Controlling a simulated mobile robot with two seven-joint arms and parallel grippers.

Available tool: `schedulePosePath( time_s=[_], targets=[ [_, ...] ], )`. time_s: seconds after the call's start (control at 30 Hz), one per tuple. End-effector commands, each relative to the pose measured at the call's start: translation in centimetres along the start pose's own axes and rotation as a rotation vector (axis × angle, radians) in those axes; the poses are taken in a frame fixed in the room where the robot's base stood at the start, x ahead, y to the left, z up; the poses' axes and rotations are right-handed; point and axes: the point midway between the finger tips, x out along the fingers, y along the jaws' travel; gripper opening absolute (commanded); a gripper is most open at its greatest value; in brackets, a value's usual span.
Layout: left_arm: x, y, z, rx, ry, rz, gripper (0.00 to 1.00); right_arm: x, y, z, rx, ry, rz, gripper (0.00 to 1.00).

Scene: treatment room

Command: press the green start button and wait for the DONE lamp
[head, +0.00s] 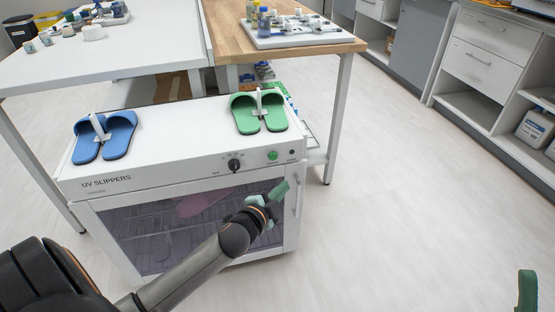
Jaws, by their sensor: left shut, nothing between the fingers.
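The white UV slippers cabinet (135,192) stands in front of the tables. On its front panel are a black knob (234,165), the green start button (272,155) and a small dark lamp (291,152) to the right, which looks unlit. My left gripper (278,194) is shut and empty, in front of the cabinet's door and below the green button in the picture, apart from it. A green finger-like part of my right gripper (527,290) shows at the bottom right edge; most of it is out of frame.
Blue slippers (104,137) and green slippers (259,112) rest on the cabinet top. A tinted door (150,225) with a handle closes the front; a pink slipper (195,203) shows inside. Floor (400,210) to the right is clear.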

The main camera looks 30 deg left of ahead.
Motion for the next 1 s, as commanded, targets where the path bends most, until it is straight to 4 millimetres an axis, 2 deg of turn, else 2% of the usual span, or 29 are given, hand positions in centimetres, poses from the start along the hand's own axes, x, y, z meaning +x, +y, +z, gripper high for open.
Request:
schedulePosePath(
  time_s=[0.33,0.7,1.0],
  targets=[
    [0.6,-0.4,0.4,0.003,0.001,0.0,0.0,-0.2,-0.1,0.2,0.003,-0.002,0.0,0.72],
    [4.1,-2.9,3.0,0.004,0.001,-0.001,0.0,-1.1,-0.6,1.1,0.02,-0.007,0.001,0.72],
    [5.9,-4.3,4.2,0.0,0.001,0.0,0.0,-0.9,-0.6,1.0,0.023,-0.006,-0.001,0.72]
  ],
)
